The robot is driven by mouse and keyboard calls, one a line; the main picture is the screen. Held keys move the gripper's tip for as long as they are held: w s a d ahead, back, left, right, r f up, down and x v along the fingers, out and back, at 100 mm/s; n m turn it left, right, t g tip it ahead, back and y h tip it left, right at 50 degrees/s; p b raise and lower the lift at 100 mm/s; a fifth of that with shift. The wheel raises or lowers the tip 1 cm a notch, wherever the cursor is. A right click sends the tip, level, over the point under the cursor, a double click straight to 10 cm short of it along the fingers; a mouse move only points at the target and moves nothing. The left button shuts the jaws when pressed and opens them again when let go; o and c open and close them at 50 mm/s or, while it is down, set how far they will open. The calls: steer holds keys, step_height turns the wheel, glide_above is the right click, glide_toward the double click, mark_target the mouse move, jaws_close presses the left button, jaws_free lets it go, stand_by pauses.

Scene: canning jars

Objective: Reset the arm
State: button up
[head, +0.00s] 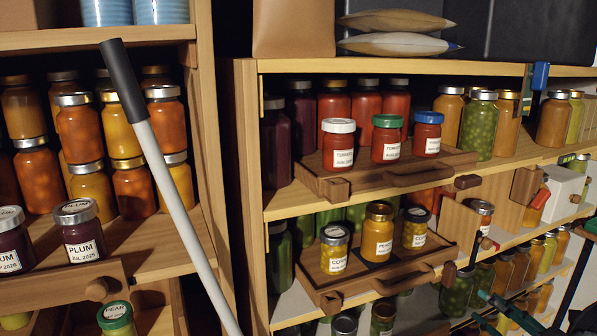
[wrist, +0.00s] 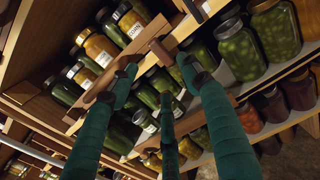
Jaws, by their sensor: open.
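My gripper (wrist: 157,70) shows in the wrist view with its long green fingers spread apart. Nothing is held between them. The fingertips point at shelves of jars, and a wooden drawer handle (wrist: 161,49) shows near them. The picture does not settle whether the fingers touch anything. In the head view, dark green parts that look like my gripper (head: 512,312) show at the lower right edge, in front of the lower shelves. Most of my arm is outside the head view.
A pulled-out upper tray (head: 385,181) holds several red jars. A lower tray (head: 327,300) holds a peach jar (head: 377,232) between two corn jars. Plum jars (head: 80,230) stand on a drawer at left. A grey pole (head: 170,175) with a black end slants across the left front.

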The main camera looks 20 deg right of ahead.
mark_target(452, 277)
steer(key=shift+m, duration=0.3)
steer(key=w, duration=0.3)
steer(key=w+p, duration=0.1)
steer(key=w, duration=0.7)
steer(key=shift+w+d+r, duration=0.1)
steer(key=shift+r, duration=0.15)
steer(key=m+p, duration=0.3)
steer(key=shift+r, duration=0.2)
steer(key=shift+m+p, duration=0.7)
steer(key=shift+m, duration=0.2)
steer(key=m, duration=0.2)
steer(key=m+p, duration=0.2)
steer(key=m, duration=0.1)
steer(key=shift+f+m, duration=0.3)
steer(key=shift+o, duration=0.2)
